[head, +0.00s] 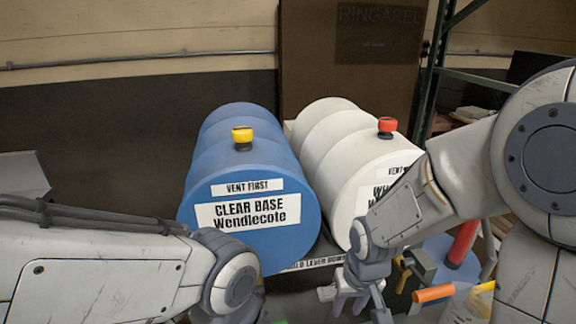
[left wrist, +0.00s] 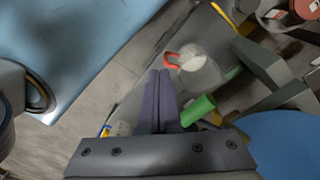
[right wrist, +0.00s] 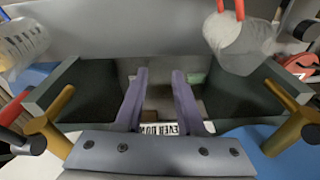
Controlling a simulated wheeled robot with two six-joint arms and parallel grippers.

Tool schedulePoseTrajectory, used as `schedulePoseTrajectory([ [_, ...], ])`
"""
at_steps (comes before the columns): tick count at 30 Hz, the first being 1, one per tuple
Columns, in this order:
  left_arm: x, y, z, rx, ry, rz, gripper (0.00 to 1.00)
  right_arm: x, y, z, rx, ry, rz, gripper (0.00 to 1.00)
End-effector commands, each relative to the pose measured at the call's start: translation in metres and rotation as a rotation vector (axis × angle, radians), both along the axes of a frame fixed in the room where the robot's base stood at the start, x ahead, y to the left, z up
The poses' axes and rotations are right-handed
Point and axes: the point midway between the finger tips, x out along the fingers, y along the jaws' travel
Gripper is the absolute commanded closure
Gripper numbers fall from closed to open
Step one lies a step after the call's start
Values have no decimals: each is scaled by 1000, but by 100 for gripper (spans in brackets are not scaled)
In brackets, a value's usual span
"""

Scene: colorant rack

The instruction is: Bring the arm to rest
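My right gripper (head: 362,303) hangs in front of the white drum (head: 322,140). In the right wrist view its two fingers (right wrist: 160,100) are apart with nothing between them, above a dark open-topped box (right wrist: 85,95). My left gripper is hidden behind my left arm in the head view. In the left wrist view its fingers (left wrist: 160,100) are together and hold nothing that I can see. A clear cup (left wrist: 197,70) with a red part and a green cylinder (left wrist: 198,109) lie beyond and beside those fingers.
A blue drum (head: 240,165) with a yellow cap (head: 242,135) lies on its side left of the white drum, which has a red cap (head: 387,125). An orange-handled item (head: 434,293) and a red cylinder (head: 463,243) are at the lower right, near my right arm.

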Motion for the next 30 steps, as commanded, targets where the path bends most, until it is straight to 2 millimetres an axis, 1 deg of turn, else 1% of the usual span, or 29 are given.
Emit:
schedulePoseTrajectory([
  [1,0,0,0,0,0,0,100,-2,-12,3,-2,-16,-20,62],
  [3,0,0,0,0,0,0,100,-5,-26,6,-7,-34,-34,62],
  [12,0,0,0,0,0,0,100,-18,-67,15,-29,-90,-82,62],
  [13,0,0,6,0,0,0,100,-18,-59,22,-27,-85,-58,62],
  [17,0,0,15,0,0,0,100,-25,-41,36,-20,-71,-2,62],
  [23,0,0,33,0,0,0,100,-41,-10,65,-9,-43,104,62],
  [26,0,0,45,0,0,0,100,-55,8,84,-4,-24,175,62],
  [30,0,0,65,0,0,0,100,-81,36,114,4,12,295,62],
])
